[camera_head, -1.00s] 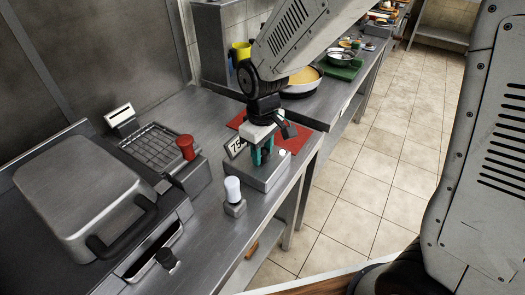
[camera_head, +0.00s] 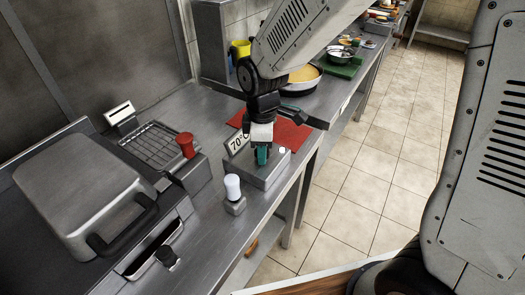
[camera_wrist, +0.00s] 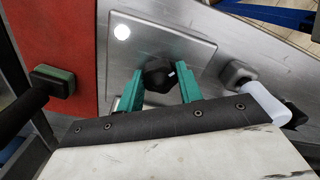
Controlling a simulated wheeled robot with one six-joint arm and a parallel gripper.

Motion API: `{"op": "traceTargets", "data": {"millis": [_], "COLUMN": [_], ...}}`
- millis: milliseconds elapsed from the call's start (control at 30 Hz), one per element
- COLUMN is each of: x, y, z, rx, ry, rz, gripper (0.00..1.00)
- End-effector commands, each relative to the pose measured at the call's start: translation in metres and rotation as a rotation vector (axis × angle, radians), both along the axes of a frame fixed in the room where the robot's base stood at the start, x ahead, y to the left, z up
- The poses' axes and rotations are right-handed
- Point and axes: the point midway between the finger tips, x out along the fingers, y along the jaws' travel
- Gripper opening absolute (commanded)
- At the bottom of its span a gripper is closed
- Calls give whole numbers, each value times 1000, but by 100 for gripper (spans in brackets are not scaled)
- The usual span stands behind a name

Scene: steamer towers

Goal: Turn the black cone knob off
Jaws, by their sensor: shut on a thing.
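The black cone knob (camera_wrist: 158,76) stands on a flat metal control box (camera_head: 250,176), which also shows in the wrist view (camera_wrist: 185,44). It has a small white mark on its face. My gripper (camera_head: 262,156) points down over the box, and its green fingers in the wrist view (camera_wrist: 161,80) are closed on both sides of the knob. In the head view the fingers hide the knob. A small round white light (camera_head: 282,150) shines on the box, also seen in the wrist view (camera_wrist: 122,32). A sign (camera_head: 238,144) behind the box reads about 70°.
A white knob (camera_head: 232,187) on a small block stands close in front of the box. A red knob (camera_head: 185,145) is by the wire rack (camera_head: 156,146), left. A red board (camera_head: 290,133) lies behind. A lidded steel appliance (camera_head: 85,195) fills the left.

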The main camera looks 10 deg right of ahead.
Motion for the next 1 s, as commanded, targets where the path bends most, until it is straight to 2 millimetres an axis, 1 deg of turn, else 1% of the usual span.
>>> {"op": "traceTargets", "data": {"millis": [33, 67, 100, 533, 633, 833, 900, 1000], "x": [-4, -4, -4, -2, -2, -1, -1, -1], "y": [-2, -2, -2, -1, 0, 0, 0, 0], "z": [-5, -5, -5, -2, -2, -1, -1, -1], "rx": [-6, -6, -6, -2, -1, 0, 0, 0], "ry": [13, 13, 13, 6, 5, 4, 3, 3], "rz": [0, 0, 0, -21, -128, -424, -486, -525], "gripper": [4, 41, 48, 48, 48, 48, 48, 48]}}
